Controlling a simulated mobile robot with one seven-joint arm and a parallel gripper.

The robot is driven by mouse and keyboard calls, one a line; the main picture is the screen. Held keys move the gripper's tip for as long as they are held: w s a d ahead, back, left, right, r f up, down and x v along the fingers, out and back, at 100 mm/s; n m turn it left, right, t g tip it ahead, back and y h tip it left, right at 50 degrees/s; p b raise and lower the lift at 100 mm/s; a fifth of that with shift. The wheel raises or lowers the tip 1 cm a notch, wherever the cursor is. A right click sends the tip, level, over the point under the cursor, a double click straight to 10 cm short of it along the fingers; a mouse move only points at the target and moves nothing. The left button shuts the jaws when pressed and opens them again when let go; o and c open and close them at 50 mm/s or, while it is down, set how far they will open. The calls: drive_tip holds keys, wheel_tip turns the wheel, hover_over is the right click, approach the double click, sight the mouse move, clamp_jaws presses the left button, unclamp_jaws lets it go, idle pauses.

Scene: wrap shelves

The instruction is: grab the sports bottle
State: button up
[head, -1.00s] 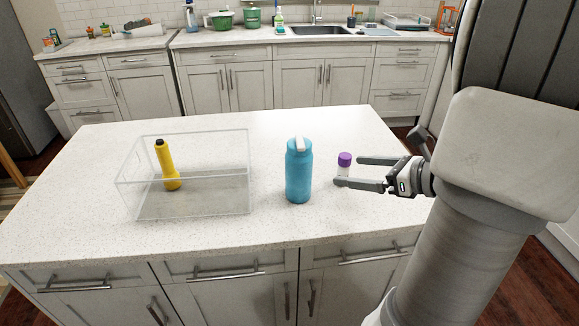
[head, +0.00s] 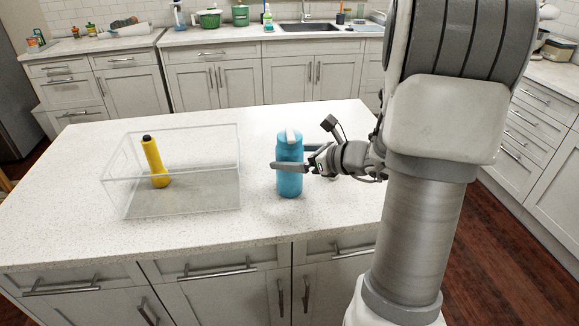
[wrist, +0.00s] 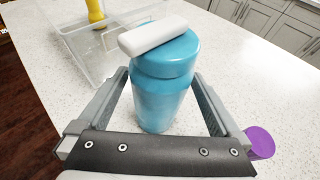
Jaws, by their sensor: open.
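The sports bottle (head: 289,183) is blue with a white handle on its lid and stands upright on the white island counter. In the wrist view the bottle (wrist: 165,85) stands between the two spread fingers of my gripper (wrist: 165,100). The jaws are open, with a visible gap on the right side; whether the left finger touches the bottle I cannot tell.
A clear open box (head: 215,205) holding a yellow flashlight (head: 155,163) stands left of the bottle. A purple-capped container (wrist: 260,142) is just outside the right finger in the wrist view; my gripper hides it in the head view. The counter front is clear.

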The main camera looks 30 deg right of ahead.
drive_tip(key=shift+w+a+f, duration=0.2)
drive_tip(key=shift+w+a, duration=0.05)
drive_tip(key=shift+w, duration=0.15)
drive_tip(key=shift+r, duration=0.1)
drive_tip(key=c, duration=1.5)
